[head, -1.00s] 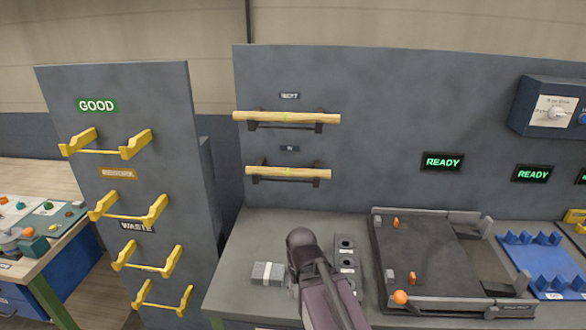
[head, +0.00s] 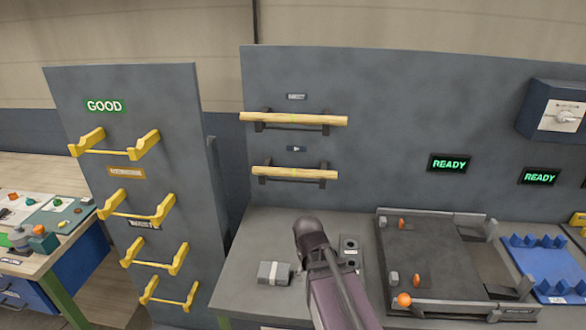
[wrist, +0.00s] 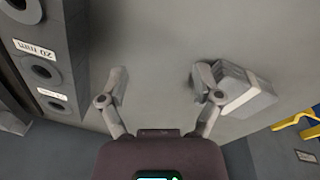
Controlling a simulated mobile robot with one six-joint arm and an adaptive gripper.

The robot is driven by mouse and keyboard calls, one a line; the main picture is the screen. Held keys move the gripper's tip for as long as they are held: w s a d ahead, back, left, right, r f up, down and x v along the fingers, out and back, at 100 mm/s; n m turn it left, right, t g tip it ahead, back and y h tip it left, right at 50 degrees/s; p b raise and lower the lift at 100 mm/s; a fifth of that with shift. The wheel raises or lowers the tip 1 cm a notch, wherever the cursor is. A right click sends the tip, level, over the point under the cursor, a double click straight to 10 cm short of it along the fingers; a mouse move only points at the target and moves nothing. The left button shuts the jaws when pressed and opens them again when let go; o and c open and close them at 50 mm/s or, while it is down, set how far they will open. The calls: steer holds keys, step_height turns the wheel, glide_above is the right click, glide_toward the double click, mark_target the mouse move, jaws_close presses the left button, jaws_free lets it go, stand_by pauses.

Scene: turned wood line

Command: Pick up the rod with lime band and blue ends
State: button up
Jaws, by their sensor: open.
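Two pale wooden rods rest level on dark wall brackets in the head view: an upper rod (head: 270,118) and a lower rod (head: 272,172). Each shows a small lime mark near its middle. No blue shows on their ends at this size, so I cannot tell which one matches. My gripper (wrist: 160,82) is open and empty in the wrist view, above the grey bench top. My arm shows in the head view below and in front of the rods, and its fingers are hidden there.
A grey block with a white band (head: 274,272) lies on the bench, close to the right finger in the wrist view. A block with holes (head: 349,255) stands beside my arm. A dark tray (head: 430,250) is to the right. A panel with yellow hooks (head: 115,205) stands left.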

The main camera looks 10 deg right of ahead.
steer(key=w+a+r+n+t+h+p, duration=0.2)
steer(key=w+r+n+t+h+p, duration=0.3)
steer(key=w+r+p, duration=0.85)
steer(key=n+t+h+p, duration=0.1)
steer(key=n+p, duration=0.5)
glide_toward(293, 171)
steer(key=v, duration=0.3)
steer(key=shift+s+a, duration=0.15)
steer(key=shift+a, duration=0.05)
steer(key=shift+b+x, duration=2.75)
steer(key=shift+x, duration=1.55)
steer(key=shift+d+r, duration=0.1)
